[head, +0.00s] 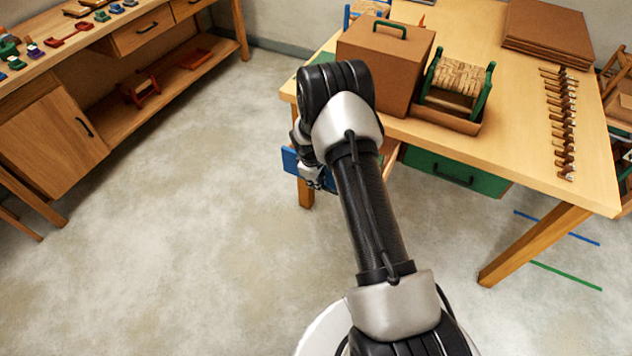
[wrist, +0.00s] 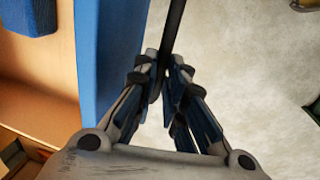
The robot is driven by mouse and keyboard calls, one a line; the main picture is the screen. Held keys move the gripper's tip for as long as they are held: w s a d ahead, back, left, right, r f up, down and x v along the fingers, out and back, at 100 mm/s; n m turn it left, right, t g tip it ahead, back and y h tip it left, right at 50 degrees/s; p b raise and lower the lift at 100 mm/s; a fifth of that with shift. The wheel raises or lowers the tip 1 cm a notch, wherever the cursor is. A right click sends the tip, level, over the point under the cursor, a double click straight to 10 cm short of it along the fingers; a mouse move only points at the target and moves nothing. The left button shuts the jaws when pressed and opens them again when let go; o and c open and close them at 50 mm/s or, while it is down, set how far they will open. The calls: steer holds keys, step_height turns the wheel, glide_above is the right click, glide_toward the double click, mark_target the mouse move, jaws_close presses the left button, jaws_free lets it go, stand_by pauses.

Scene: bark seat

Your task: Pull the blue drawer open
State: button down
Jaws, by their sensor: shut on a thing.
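The blue drawer (head: 290,160) is under the workbench, partly hidden by my arm in the head view. Its blue front (wrist: 98,60) stands upright in the wrist view, with the drawer's wooden inside (wrist: 40,90) showing to the left, so it is at least partly open. A dark bar handle (wrist: 174,25) runs along the outer side of the front. My gripper (wrist: 167,80) is shut on this handle, one finger on each side. In the head view my gripper (head: 312,178) is small and partly covered by my arm.
The workbench (head: 520,150) carries a brown box (head: 375,65), a woven seat (head: 460,75) in a tray and a row of tools. A green drawer (head: 455,172) is shut to the right. A bench leg (head: 305,193) stands near my gripper. The floor (head: 190,230) at left is clear.

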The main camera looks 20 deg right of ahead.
steer(key=c, duration=1.9)
jaws_free()
steer(key=r, duration=0.4)
steer(key=s+a+r, duration=0.1)
steer(key=r, duration=0.3)
steer(key=a+r, duration=0.1)
steer(key=r, duration=0.2)
steer(key=shift+s+r, duration=0.25)
steer(key=shift+r, duration=0.15)
